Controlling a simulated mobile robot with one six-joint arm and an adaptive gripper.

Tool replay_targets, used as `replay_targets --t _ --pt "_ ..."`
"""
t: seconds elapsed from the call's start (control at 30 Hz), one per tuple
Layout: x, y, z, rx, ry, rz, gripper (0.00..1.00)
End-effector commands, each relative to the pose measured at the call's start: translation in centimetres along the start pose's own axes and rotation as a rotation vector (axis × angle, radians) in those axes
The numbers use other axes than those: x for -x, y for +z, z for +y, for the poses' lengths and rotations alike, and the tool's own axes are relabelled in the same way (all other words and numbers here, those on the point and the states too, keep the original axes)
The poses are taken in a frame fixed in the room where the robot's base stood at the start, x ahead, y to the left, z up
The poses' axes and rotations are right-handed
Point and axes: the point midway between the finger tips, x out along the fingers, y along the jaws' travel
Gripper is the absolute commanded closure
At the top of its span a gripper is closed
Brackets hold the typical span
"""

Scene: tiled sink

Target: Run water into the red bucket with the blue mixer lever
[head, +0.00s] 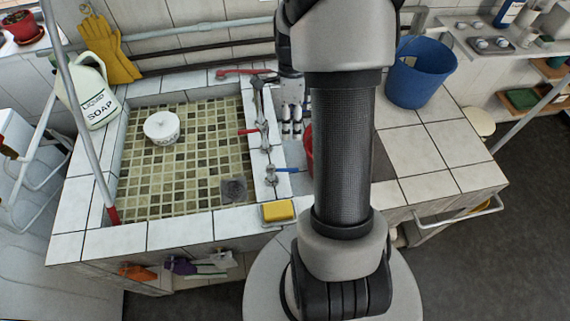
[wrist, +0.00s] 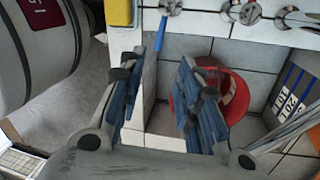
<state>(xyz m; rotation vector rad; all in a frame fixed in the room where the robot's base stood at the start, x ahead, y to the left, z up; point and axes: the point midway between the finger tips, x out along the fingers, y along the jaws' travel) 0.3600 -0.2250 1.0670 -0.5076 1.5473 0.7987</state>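The blue mixer lever (head: 287,170) sticks out to the right from the mixer on the sink's right ledge. In the wrist view the blue lever (wrist: 160,42) points down into the gap between my fingers, with neither finger seen touching it. The red bucket (wrist: 236,96) stands in the tiled recess, partly covered by my right-hand finger. Only a sliver of the red bucket (head: 309,150) shows beside my arm in the head view. My gripper (wrist: 160,80) is open and empty. In the head view my gripper (head: 291,128) is above the recess, behind the lever.
A yellow sponge (head: 278,211) lies on the front ledge near the lever. A red lever (head: 248,131) and more fittings line the ledge. The mosaic basin (head: 195,180) holds a white bowl (head: 161,127). A blue bucket (head: 420,73) stands at the back right.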

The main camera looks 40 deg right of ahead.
Motion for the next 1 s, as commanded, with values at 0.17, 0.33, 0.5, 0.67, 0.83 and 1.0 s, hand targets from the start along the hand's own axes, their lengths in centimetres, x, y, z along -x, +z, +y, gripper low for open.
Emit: replay_targets --t 0.17,0.33,0.5,0.67,0.83,1.0 --pt "-4.3 0.0 0.1 0.001 0.006 0.001 0.69" --pt "-8.0 0.0 0.1 0.001 0.005 0.001 0.69" --pt "-11.5 0.1 0.1 0.001 0.005 0.0 0.69" --pt "-13.8 0.1 0.1 0.001 0.004 0.0 0.69" --pt "-14.9 0.1 0.1 0.001 0.001 0.0 0.69" --pt "-15.1 0.1 0.1 0.001 0.001 0.0 0.69"
